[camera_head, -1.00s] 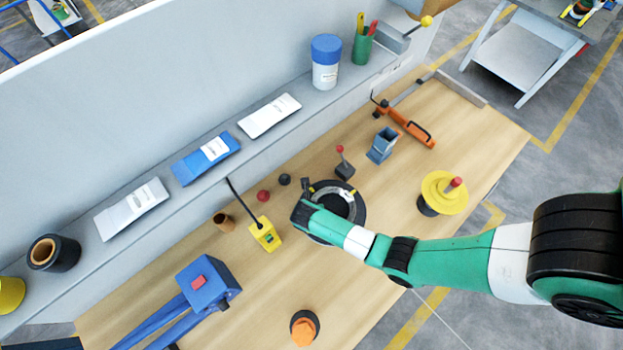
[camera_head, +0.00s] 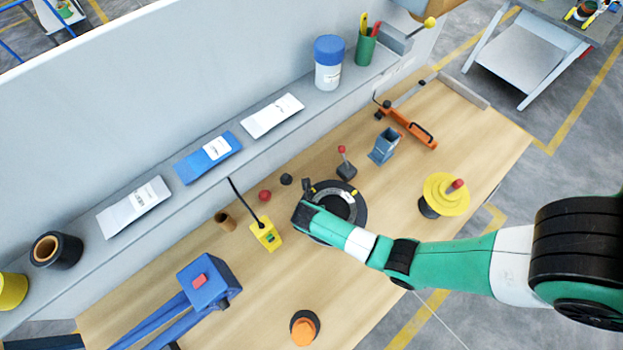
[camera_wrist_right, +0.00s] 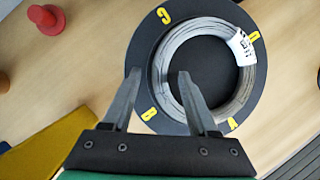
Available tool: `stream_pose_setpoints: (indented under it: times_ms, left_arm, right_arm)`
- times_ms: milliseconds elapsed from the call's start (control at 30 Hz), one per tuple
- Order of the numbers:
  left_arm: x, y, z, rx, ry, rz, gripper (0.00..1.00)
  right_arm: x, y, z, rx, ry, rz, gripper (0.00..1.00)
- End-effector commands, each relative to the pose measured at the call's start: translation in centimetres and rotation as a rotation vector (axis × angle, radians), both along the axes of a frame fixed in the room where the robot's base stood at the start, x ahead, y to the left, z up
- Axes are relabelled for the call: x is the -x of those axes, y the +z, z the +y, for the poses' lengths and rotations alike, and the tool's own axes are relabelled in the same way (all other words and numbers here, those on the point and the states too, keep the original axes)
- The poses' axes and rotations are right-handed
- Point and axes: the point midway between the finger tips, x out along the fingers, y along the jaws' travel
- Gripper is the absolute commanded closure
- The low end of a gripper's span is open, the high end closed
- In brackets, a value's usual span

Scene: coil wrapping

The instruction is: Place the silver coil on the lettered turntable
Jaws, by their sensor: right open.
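The silver coil (camera_wrist_right: 251,92) with a white tag (camera_wrist_right: 242,47) lies flat on the black lettered turntable (camera_wrist_right: 145,55) in the right wrist view. Yellow letters show on the turntable's rim around the coil. My right gripper (camera_wrist_right: 159,80) is open, its two fingers on either side of the coil's left band, apart from each other. In the head view the turntable (camera_head: 362,208) is partly covered by my right arm, and the coil is mostly hidden. My left gripper is not in view.
A blue machine (camera_head: 208,282) and an orange knob (camera_head: 304,328) are nearer. The wood between them is clear.

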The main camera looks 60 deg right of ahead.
Motion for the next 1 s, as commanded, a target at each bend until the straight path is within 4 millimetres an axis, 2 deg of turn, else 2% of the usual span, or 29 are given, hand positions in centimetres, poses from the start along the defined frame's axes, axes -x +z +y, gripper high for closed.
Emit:
stream_pose_setpoints:
  times_ms: [33,200,433,600,1000]
  left_arm:
    - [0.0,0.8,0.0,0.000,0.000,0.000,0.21]
    - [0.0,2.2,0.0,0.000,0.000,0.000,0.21]
    - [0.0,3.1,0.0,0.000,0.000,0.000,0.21]
    - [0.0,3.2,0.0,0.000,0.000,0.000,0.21]
    - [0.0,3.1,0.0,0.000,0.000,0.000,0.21]
  right_arm:
    - [0.0,1.3,0.4,0.001,0.002,-0.003,0.41]
    - [0.6,5.2,1.9,0.000,0.003,-0.005,0.41]
    - [1.1,9.2,3.6,0.000,0.001,-0.003,0.41]
    - [1.3,10.1,4.0,0.000,0.000,0.000,0.41]
    - [1.3,10.1,4.0,0.000,0.000,0.000,0.41]
